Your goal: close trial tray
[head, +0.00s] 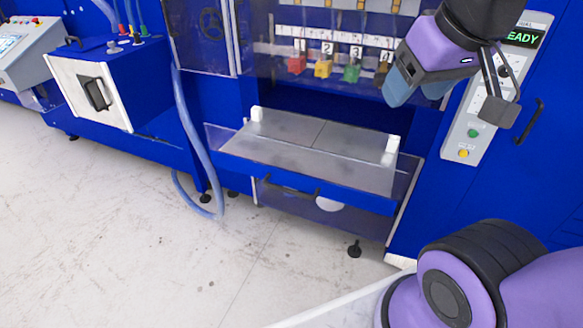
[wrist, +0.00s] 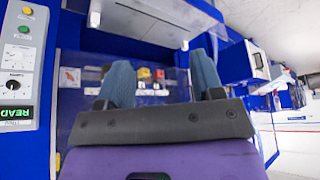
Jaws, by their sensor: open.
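The trial tray (head: 300,138) is a drawer with a grey metal plate, white blocks at its back left and right, and a blue front. It stands pulled out from the blue machine. A dark bar handle (head: 290,189) runs along its front. In the wrist view, which looks upside down, the tray (wrist: 150,20) is at the top. My gripper (head: 416,90) is above and to the right of the tray, by the control panel, apart from the handle. Its two blue-grey fingers are spread with nothing between them; they also show in the wrist view (wrist: 163,75).
A control panel (head: 476,140) with a display ending in "EADY", a knob and green and yellow buttons is at the right. Numbered coloured blocks (head: 323,69) hang above the tray. A blue hose (head: 190,130) hangs at left. Bare floor (head: 130,230) lies in front.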

